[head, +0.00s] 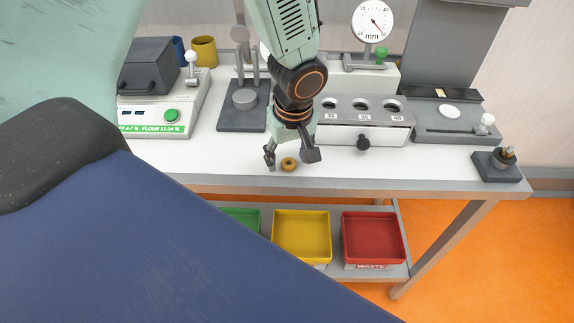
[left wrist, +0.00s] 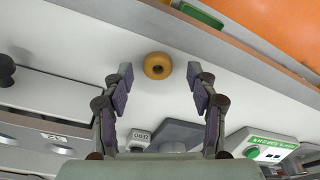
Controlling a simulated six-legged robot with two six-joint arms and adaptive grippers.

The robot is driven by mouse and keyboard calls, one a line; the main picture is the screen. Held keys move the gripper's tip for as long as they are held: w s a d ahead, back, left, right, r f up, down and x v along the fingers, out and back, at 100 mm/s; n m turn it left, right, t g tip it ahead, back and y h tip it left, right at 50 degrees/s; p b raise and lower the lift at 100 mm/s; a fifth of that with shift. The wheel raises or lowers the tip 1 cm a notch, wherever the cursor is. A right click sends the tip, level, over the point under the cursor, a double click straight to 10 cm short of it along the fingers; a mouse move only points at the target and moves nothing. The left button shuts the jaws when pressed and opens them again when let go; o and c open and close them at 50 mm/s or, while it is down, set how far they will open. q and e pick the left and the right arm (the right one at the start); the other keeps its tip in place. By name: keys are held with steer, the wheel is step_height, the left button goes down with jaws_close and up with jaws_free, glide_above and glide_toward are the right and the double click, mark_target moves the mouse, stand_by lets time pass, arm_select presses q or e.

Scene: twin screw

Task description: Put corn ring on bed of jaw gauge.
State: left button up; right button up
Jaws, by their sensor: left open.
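The corn ring (head: 289,164) is a small tan ring lying flat on the white bench near its front edge. It also shows in the left wrist view (left wrist: 158,66), just beyond and between the fingertips. My left gripper (head: 290,159) points down over the ring with its fingers spread on either side, open and empty. A round dial marked mm (head: 372,21) stands at the back of the bench and looks like the jaw gauge. Its bed is not clearly visible. My right gripper is not in view.
A block with numbered holes (head: 388,107) and a drawer with a black knob (head: 363,142) stand behind the gripper. A grey stand with posts (head: 240,119) is left of it. A small fixture (head: 497,166) sits at the right corner. Yellow (head: 301,213) and red (head: 373,215) trays lie below.

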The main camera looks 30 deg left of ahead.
arm_select(q)
steer(key=shift+w+f, duration=0.1)
steer(key=shift+f, duration=0.2)
steer(key=shift+d, duration=0.3)
steer(key=shift+a, duration=0.3)
steer(key=c, duration=0.3)
steer(key=shift+d, duration=0.2)
steer(key=c, duration=0.5)
steer(key=shift+o, duration=0.2)
steer(key=shift+a, duration=0.2)
